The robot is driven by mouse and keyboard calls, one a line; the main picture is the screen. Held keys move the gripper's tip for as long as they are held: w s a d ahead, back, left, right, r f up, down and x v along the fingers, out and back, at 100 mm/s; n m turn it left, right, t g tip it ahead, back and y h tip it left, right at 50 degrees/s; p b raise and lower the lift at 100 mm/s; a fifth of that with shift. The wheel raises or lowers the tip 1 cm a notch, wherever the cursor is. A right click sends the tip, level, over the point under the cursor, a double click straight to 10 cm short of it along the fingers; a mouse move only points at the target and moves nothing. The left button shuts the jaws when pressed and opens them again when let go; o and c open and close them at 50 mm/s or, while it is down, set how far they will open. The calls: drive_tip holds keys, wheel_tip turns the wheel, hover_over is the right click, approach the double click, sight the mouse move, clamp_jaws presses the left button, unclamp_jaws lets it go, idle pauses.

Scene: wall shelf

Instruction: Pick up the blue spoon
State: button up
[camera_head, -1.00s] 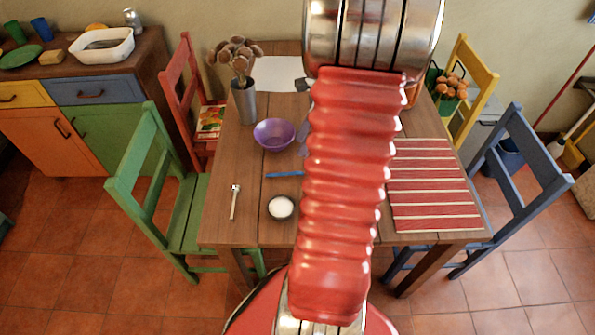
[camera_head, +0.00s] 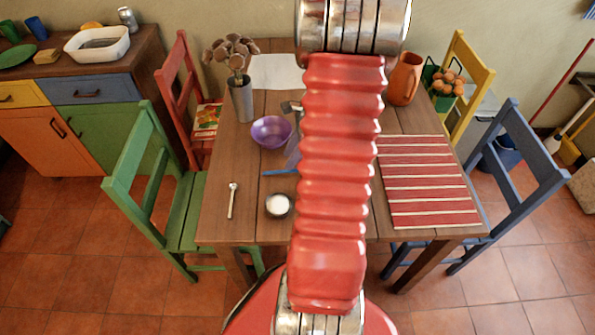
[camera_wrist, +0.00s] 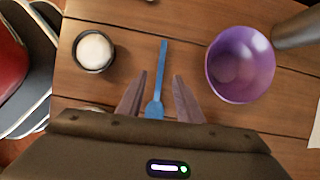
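The blue spoon (camera_wrist: 162,62) lies on the wooden table (camera_wrist: 120,72) in the wrist view, its handle pointing up the picture. Its bowl end shows between the two fingers of my gripper (camera_wrist: 160,76), which is open with gaps on both sides. I cannot tell how far the fingers are above the table. In the head view, the spoon (camera_head: 281,171) shows only in part, left of my red arm. My arm hides most of the gripper there.
A purple bowl (camera_wrist: 240,64) stands right of the spoon in the wrist view, near my right finger. A small dark bowl of white powder (camera_wrist: 94,50) stands to the left. In the head view, a striped mat (camera_head: 427,182) and an orange jug (camera_head: 405,79) are right of my arm.

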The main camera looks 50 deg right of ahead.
sight(282, 172)
drive_tip(key=shift+w+a+f, duration=0.1)
drive_tip(key=shift+w+f, duration=0.05)
drive_tip(key=shift+f, duration=0.25)
drive_tip(key=shift+x, duration=2.6)
drive_tip(key=shift+c, duration=0.5)
clamp_jaws()
